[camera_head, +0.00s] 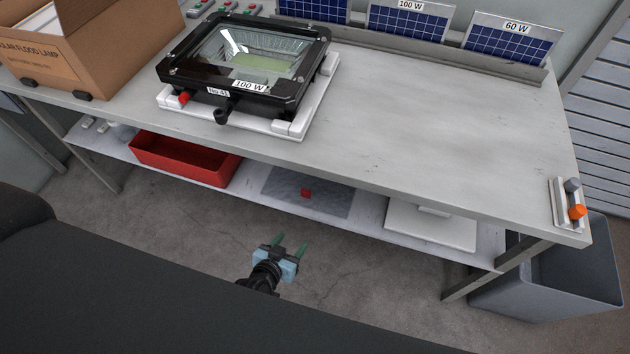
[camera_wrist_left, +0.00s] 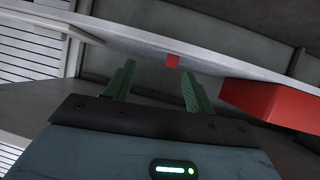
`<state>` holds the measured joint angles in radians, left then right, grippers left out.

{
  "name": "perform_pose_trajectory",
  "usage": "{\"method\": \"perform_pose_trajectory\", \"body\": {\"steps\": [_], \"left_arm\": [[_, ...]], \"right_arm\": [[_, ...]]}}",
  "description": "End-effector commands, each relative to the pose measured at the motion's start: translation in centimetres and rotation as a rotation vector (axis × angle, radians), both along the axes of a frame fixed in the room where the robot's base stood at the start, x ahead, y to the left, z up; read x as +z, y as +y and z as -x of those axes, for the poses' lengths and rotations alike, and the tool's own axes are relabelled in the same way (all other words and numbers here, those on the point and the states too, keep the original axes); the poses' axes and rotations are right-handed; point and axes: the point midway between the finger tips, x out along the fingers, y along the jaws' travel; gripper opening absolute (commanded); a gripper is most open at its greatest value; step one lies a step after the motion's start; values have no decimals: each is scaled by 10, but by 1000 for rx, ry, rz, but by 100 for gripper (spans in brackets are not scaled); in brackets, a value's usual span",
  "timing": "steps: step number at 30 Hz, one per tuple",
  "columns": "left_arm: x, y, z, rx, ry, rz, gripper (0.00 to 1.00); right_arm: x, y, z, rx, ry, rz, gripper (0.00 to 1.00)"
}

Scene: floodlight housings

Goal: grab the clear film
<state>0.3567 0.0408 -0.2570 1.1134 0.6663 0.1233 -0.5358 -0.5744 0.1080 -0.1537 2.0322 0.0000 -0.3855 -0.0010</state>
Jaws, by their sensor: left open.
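The clear film (camera_head: 330,199) appears as a flat, greyish see-through sheet on the lower shelf. A small red tab (camera_head: 306,192) sits on it, and a small red block that looks like this tab shows in the left wrist view (camera_wrist_left: 172,60). The sheet itself cannot be made out in the left wrist view. My left gripper (camera_head: 290,242) is open and empty, its green fingers pointing toward the shelf. It is in front of the shelf, apart from the film. In the left wrist view, the red tab shows between the fingertips (camera_wrist_left: 158,72). My right gripper is not in view.
A red bin (camera_head: 187,172) stands left of the film and a white plate (camera_head: 430,230) right of it on the lower shelf (camera_head: 370,228). The tabletop (camera_head: 430,130) overhangs above, carrying a floodlight housing (camera_head: 240,105) and a cardboard box (camera_head: 120,55). A grey bin (camera_head: 550,285) stands right.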

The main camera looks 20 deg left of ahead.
Motion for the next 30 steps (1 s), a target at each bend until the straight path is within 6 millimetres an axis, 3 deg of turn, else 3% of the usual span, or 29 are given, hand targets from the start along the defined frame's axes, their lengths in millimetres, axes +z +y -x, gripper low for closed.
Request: {"method": "perform_pose_trajectory", "body": {"steps": [1, 3, 9, 18, 30], "left_arm": [[-11, 2, -21, 16, -17, -8, 55], [-14, 5, -46, 40, -42, -21, 55], [-14, 13, -92, 89, -86, -51, 55], [-11, 16, -104, 104, -98, -60, 55], [-22, 16, -127, 103, -97, -60, 55]], "right_arm": [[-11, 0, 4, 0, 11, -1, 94], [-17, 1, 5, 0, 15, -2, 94], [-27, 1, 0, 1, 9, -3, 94], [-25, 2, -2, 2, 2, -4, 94], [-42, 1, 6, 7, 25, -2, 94]]}}
